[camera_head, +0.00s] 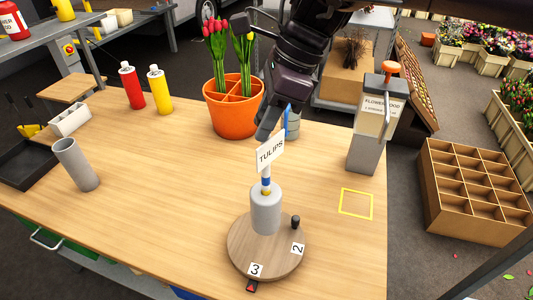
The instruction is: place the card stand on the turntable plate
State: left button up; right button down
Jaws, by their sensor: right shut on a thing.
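The card stand (265,208) has a grey cylindrical body, a short blue-and-yellow stem and a white card reading TULIPS. It is upright and appears over the middle of the round wooden turntable plate (240,236). I cannot tell whether its base touches the plate. My right gripper (274,132) comes down from the top and is shut on the stand at its card end; the exact contact is partly hidden. The plate carries number labels 2 and 3 and a small dark knob (296,221). My left gripper is not in view.
An orange pot with tulips (233,112) and a grey-blue container (293,127) stand behind the gripper. A flower-food dispenser (365,150) stands at right, behind a yellow square outline (356,191). A grey tube (76,165), red bottle (131,88) and yellow bottle (160,92) stand left.

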notch_tip(320, 180, down, 7)
jog(key=shift+s+p, duration=0.1)
jog(key=shift+p, duration=0.35)
jog(key=shift+f, duration=0.3)
jog(key=c, duration=1.1)
grip_release()
jog(key=b, duration=0.1)
send_near(271, 142)
jog(key=shift+w+a+f, duration=0.1)
jog(key=shift+w+f, duration=0.35)
jog(key=shift+f, duration=0.2)
